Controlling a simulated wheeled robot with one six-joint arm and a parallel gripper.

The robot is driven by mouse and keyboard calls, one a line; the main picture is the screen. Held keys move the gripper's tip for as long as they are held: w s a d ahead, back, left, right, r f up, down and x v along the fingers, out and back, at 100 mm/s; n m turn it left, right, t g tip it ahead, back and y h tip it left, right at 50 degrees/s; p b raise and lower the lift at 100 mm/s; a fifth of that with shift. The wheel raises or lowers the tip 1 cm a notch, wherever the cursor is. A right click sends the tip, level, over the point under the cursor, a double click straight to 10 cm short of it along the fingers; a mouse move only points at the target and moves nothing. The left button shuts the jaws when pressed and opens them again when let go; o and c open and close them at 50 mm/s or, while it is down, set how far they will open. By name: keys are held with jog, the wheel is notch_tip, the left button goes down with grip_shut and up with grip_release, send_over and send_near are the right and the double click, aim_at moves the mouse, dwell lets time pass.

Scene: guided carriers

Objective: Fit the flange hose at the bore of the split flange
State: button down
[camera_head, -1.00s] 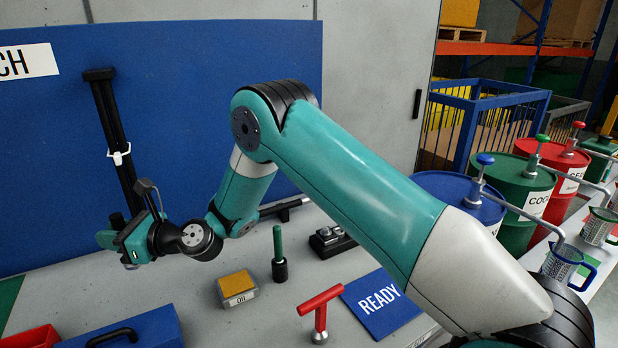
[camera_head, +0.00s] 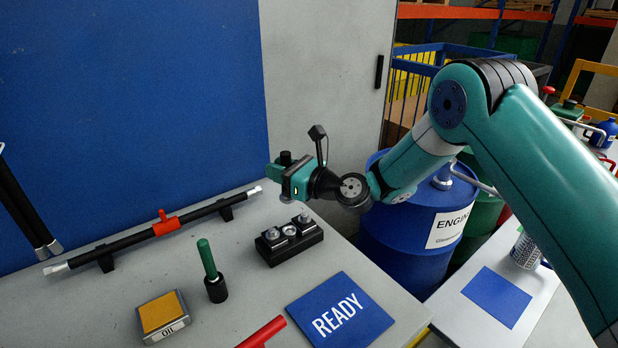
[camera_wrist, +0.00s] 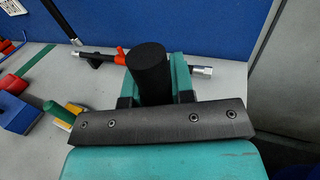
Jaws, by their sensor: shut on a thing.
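My gripper (camera_head: 286,173) is above the bench at its right part and shut on a black cylinder, which I take to be the flange hose.
A black pipe with a red handle (camera_head: 166,226) lies behind. A green-handled tool (camera_head: 208,262) stands left of the block, near a yellow-topped OIL box (camera_head: 162,316). A blue READY mat (camera_head: 340,312) lies in front. A blue drum (camera_head: 405,250) stands right, beyond the bench edge.

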jog(key=shift+a+f, duration=0.1)
jog(key=shift+f, duration=0.6)
jog(key=shift+r, duration=0.1)
jog(key=shift+f+b, duration=1.65)
jog(key=shift+f, duration=0.95)
jog(key=shift+f+b, duration=0.9)
jog(key=shift+f, duration=0.85)
jog(key=c, duration=0.9)
grip_release()
